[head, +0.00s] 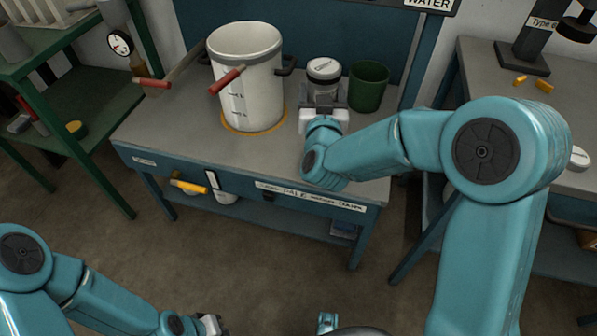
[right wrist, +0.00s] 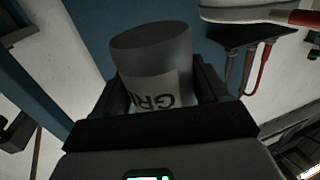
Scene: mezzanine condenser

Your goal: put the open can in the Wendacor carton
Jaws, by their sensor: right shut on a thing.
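My right gripper (head: 323,100) is over the back of the workbench, shut on a can (head: 324,72). The can is upright, with a pale round top and a dark band below it. In the right wrist view the can (right wrist: 155,70) is a grey cylinder between the dark fingers (right wrist: 165,100), with a white label reading "GR" upside down, the rest hidden. I cannot tell whether it is open. My left gripper (head: 212,325) is low at the bottom edge, partly cut off, its jaws unclear. No carton marked Wendacor can be made out.
A dark green cup (head: 368,86) stands close right of the can. Another table (head: 480,80) stands right.

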